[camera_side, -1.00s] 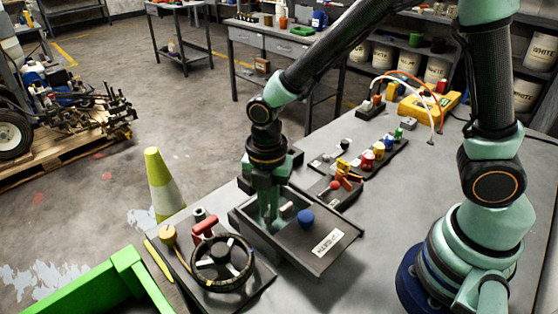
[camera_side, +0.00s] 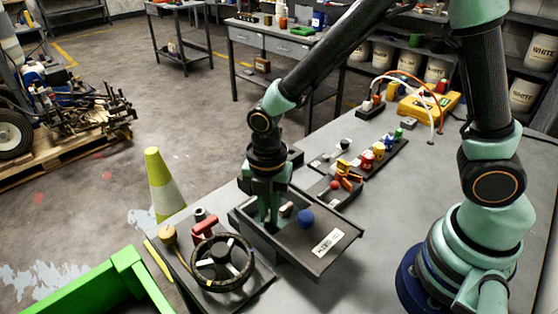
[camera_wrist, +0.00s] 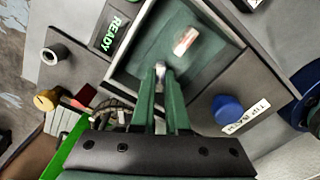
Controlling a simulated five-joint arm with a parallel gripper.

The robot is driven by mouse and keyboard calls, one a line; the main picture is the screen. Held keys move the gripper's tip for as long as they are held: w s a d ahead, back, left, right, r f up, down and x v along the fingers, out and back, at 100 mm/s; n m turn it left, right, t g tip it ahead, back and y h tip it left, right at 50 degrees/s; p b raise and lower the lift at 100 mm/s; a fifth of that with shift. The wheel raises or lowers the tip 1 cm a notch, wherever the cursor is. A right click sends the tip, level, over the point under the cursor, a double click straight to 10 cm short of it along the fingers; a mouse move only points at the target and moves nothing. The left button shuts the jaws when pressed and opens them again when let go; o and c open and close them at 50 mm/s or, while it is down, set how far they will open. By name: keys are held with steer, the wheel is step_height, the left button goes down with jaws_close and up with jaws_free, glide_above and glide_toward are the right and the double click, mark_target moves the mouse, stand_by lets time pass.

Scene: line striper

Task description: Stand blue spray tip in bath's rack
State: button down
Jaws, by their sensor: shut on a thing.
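My gripper (camera_side: 268,222) points down into the dark open bath (camera_side: 240,222) on the bench. In the wrist view the closed fingers (camera_wrist: 160,70) pinch a small pale grey thing at their tips, inside the bath's tray. Its colour and shape are mostly hidden by the fingers, so I cannot tell whether it is the blue spray tip or whether it touches the bath floor. A pale piece with an orange-brown end (camera_wrist: 186,40) is in the bath beside the fingers. A round blue knob (camera_side: 306,217) sits on the bath's side panel, near a white label (camera_wrist: 246,117).
A handwheel (camera_side: 222,262) and a red part stand left of the bath. A dark strip (camera_side: 395,150) with coloured pieces, including a small blue one (camera_side: 388,142), lies behind it. A yellow unit (camera_side: 428,105) with cables stands at the back. Bare bench lies right of the bath.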

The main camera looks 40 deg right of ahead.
steer(key=shift+f, duration=0.4)
steer(key=c, duration=0.5)
jaws_free()
steer(key=shift+r, duration=3.55)
steer(key=s+d+r+m+t, duration=0.1)
steer(key=d+r+m, duration=0.3)
steer(key=m, duration=0.4)
steer(key=s+d+r+m+t, duration=0.1)
steer(key=d+r+m, duration=0.3)
steer(key=m, duration=0.4)
steer(key=s+d+r+m+t, duration=0.2)
steer(key=d+r+m+t, duration=0.1)
steer(key=d+m, duration=0.3)
steer(key=shift+d+r+m+t, duration=0.15)
steer(key=shift+r+m, duration=0.25)
steer(key=shift+m, duration=0.1)
steer(key=shift+d+r+m+t, duration=0.1)
steer(key=shift+r+m+t, duration=0.05)
steer(key=shift+r+m, duration=0.3)
